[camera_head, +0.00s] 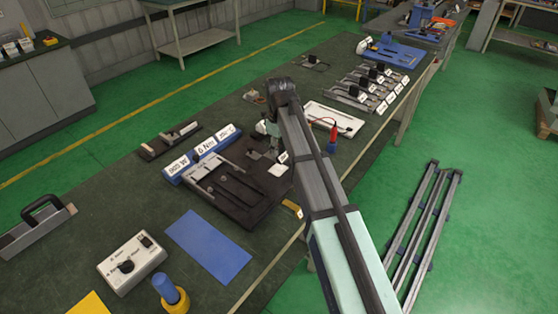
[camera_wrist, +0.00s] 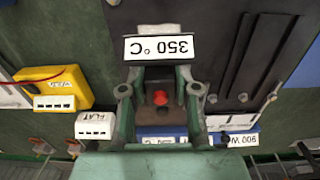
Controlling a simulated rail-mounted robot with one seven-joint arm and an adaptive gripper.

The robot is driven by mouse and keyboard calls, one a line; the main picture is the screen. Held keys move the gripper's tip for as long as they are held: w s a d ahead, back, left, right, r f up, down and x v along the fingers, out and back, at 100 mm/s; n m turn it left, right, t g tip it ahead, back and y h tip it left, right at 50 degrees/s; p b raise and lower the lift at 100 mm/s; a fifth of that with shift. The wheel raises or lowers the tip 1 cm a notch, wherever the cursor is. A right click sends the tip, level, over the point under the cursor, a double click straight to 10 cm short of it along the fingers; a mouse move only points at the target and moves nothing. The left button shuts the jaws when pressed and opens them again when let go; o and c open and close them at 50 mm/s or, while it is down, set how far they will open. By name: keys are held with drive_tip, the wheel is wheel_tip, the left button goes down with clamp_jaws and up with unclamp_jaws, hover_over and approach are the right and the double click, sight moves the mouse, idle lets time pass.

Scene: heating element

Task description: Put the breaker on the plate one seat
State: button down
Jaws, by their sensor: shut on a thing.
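My gripper (camera_wrist: 160,97) is shut on a dark, boxy piece with a red button (camera_wrist: 161,98), which looks like the breaker. A white 350 °C tag (camera_wrist: 160,47) stands beside it, upside down in the wrist view, and seems attached to it. In the head view my gripper (camera_head: 268,130) is over the right end of a dark board (camera_head: 240,208), which may be the plate; the fingertips and held piece are mostly hidden by the arm. The board shows also in the wrist view (camera_wrist: 215,20). I cannot tell which seat is plate one, or whether the piece touches the board.
Blue-backed labels (camera_head: 200,152) line the board's far edge. A white tray (camera_head: 335,118) with a red-and-blue tool (camera_head: 333,137) lies to the right. A blue mat (camera_head: 208,246) and a white control box (camera_head: 132,262) lie nearer. A yellow block (camera_wrist: 55,88) shows in the wrist view.

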sight(279, 146)
drive_tip(key=shift+f+p, duration=0.55)
drive_tip(key=shift+f, duration=2.8)
drive_tip(key=shift+f, duration=0.1)
drive_tip(key=c, duration=0.8)
unclamp_jaws()
drive_tip(key=shift+c, duration=0.2)
wheel_tip(279, 146, up, 11)
drive_tip(key=shift+w+f+b, duration=0.1)
drive_tip(key=shift+f+b, duration=0.1)
drive_tip(key=shift+b, duration=0.9)
drive_tip(key=shift+r, duration=0.8)
drive_tip(key=shift+d, duration=0.1)
